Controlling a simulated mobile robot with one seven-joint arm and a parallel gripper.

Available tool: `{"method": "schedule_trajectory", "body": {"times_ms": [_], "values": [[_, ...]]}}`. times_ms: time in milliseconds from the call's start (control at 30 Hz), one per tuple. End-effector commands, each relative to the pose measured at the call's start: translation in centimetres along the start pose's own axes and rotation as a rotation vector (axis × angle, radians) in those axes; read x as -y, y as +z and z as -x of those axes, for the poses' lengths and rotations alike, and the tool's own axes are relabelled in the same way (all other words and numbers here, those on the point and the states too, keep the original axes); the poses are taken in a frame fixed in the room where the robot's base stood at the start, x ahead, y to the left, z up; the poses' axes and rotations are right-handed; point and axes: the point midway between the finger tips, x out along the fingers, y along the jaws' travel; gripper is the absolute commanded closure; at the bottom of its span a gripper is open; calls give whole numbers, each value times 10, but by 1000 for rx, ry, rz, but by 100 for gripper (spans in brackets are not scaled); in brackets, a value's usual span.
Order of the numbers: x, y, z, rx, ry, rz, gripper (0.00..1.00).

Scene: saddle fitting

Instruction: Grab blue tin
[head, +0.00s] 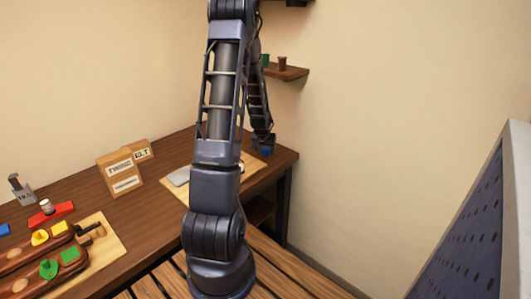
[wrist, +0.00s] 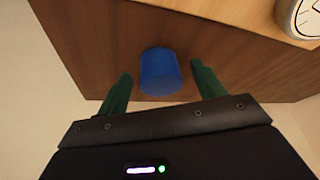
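The blue tin (wrist: 160,72) is a short plain cylinder on the brown wooden table, near its edge, in the wrist view. My gripper (wrist: 158,85) is open, with one dark green finger on each side of the tin. Gaps show between the fingers and the tin, so it is not held. In the head view the blue tin (head: 265,152) is a small blue patch at the far right end of the table, mostly hidden by my gripper (head: 264,146).
A light board (wrist: 250,12) with a round white dial (wrist: 307,17) lies close by at upper right. In the head view, wooden trays with coloured pieces (head: 45,262) and a cardboard sign (head: 121,173) stand left. A wall shelf (head: 288,72) holds small cups above the table's right end.

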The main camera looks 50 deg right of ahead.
Motion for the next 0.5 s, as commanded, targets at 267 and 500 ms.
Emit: {"method": "schedule_trajectory", "body": {"times_ms": [267,500], "values": [[0,0,0,0,0,0,80],[0,0,1,0,0,0,80]]}}
